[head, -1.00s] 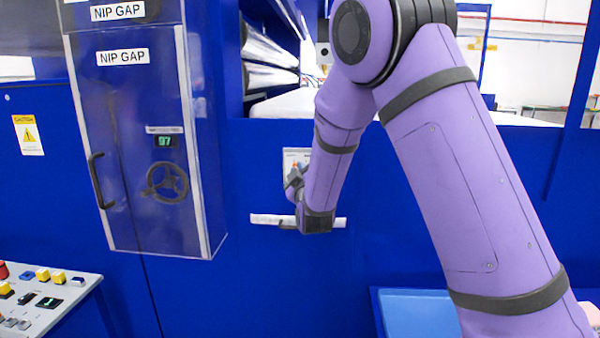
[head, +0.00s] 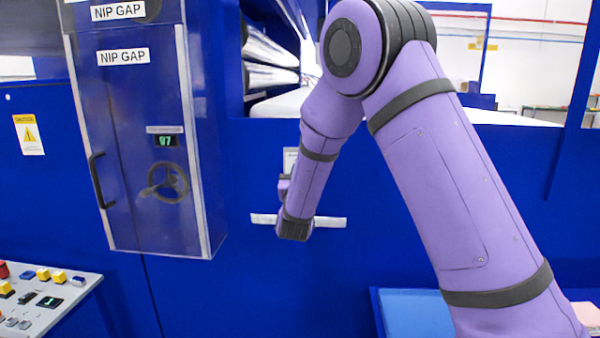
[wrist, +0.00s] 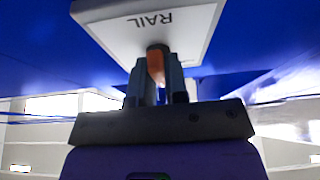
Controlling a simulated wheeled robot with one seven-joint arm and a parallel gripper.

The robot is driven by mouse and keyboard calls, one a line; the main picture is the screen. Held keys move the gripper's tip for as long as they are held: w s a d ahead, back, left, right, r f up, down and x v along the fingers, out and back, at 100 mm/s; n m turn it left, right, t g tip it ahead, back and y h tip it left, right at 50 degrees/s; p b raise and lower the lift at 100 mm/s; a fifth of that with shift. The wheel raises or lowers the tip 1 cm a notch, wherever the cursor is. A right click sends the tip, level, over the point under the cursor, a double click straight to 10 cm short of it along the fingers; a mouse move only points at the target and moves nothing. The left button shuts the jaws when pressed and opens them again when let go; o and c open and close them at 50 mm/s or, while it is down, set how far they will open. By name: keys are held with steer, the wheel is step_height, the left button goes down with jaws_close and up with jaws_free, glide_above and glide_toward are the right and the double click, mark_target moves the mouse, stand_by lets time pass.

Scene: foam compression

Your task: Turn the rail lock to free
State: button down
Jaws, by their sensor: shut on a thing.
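The rail lock is a pale plate (wrist: 150,30) lettered RAIL, upside down in the wrist view, with an orange lever (wrist: 155,66) at its near edge. My gripper (wrist: 157,80) is shut on the orange lever, one dark finger on each side of it. In the head view only a sliver of the plate (head: 290,160) shows on the blue machine front. My arm hides the lever and the fingertips there. Which position the lever points to cannot be read.
A white strip (head: 328,222) runs along the blue panel behind my wrist. A button console (head: 75,280) is at lower left, a light-blue tray (head: 415,315) at lower right.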

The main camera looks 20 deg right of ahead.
steer(key=m+g+h, duration=0.1)
steer(key=m, duration=0.3)
steer(key=m+g+h, duration=0.2)
steer(key=m, duration=0.2)
steer(key=m+g+h, duration=0.1)
steer(key=m+h, duration=0.1)
steer(key=m, duration=0.3)
steer(key=shift+a, duration=0.1)
steer(key=shift+m, duration=0.4)
steer(key=c, duration=1.1)
jaws_free()
steer(key=shift+c, duration=0.2)
steer(key=v, duration=1)
steer(key=shift+s+a, duration=0.3)
steer(key=shift+a, duration=0.05)
steer(key=shift+r, duration=0.1)
